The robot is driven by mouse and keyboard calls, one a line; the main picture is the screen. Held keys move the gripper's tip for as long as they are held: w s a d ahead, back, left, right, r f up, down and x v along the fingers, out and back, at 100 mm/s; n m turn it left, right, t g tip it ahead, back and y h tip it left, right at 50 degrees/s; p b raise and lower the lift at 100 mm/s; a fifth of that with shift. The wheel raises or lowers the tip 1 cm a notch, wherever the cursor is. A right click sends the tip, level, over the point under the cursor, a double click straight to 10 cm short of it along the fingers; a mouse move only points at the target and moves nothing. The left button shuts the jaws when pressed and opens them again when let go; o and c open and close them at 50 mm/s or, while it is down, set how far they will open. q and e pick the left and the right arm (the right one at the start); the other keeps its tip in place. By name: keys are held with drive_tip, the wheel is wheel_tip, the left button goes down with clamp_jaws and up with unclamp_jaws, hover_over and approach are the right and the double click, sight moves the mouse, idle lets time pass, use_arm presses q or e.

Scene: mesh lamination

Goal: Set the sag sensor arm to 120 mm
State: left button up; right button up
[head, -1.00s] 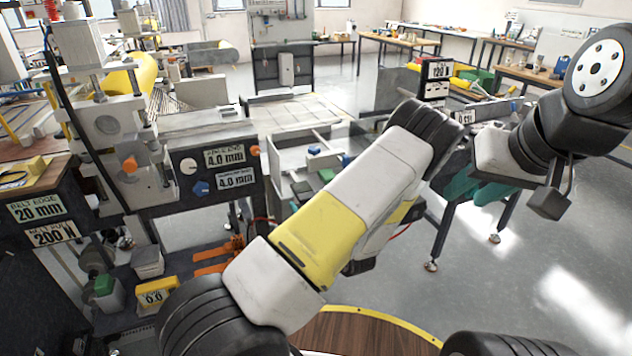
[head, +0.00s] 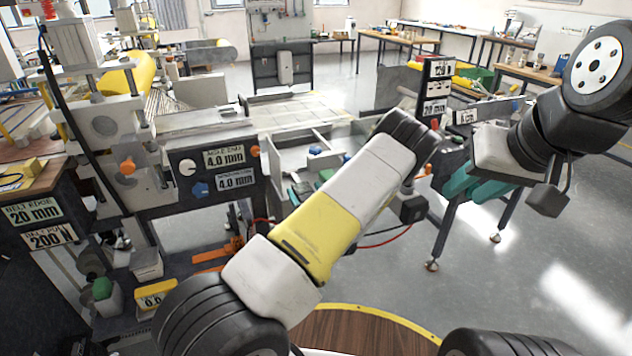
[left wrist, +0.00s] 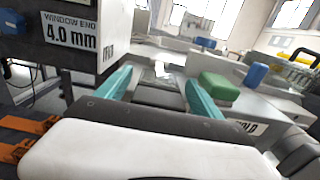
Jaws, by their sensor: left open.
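The upper display (head: 440,68) is too small to read surely; the lower display (head: 435,107) seems to end in "20 mm". I cannot surely pick out the sag sensor arm. My left gripper (left wrist: 158,82) is open and empty in the left wrist view, its teal fingers apart over grey machine surfaces. In the head view its teal tips (head: 298,191) are partly hidden behind my left arm. My right gripper (head: 478,186) shows teal fingers at the right, below the displays; its opening is unclear.
A panel reading 4.0 mm (head: 225,157) twice stands left of my left gripper, with knobs beside it. A green block (left wrist: 219,90) and blue knob (left wrist: 256,74) lie right of its fingers. Orange parts (head: 232,245) are below.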

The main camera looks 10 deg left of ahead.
use_arm(q)
clamp_jaws()
idle(0.3)
